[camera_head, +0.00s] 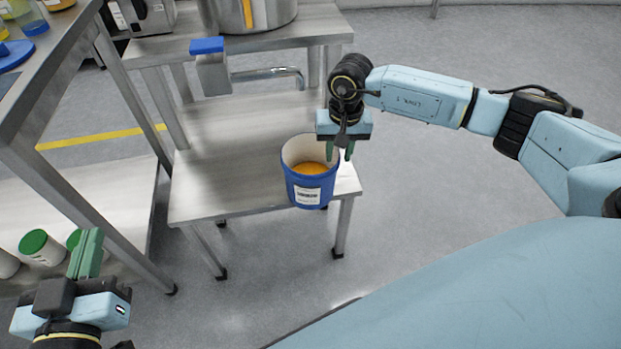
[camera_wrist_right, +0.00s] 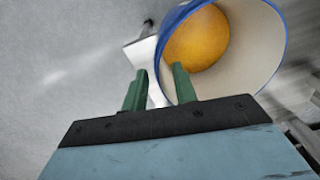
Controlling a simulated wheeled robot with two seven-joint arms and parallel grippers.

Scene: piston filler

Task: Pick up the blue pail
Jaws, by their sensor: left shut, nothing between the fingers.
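The blue pail (camera_head: 308,186) has a white inside, a white label and orange contents. It stands upright at the front right corner of the low steel table (camera_head: 225,190), its base overlapping the front edge in view. My right gripper (camera_head: 339,151) points down at the pail's right rim. In the right wrist view the pail (camera_wrist_right: 246,55) is large, and the right gripper's fingers (camera_wrist_right: 158,85) are apart, one over the pail's inside and one outside the rim. Contact with the wall is unclear. My left gripper (camera_head: 91,236) is shut and empty at the lower left, far from the pail.
The floor right of the low table is clear.

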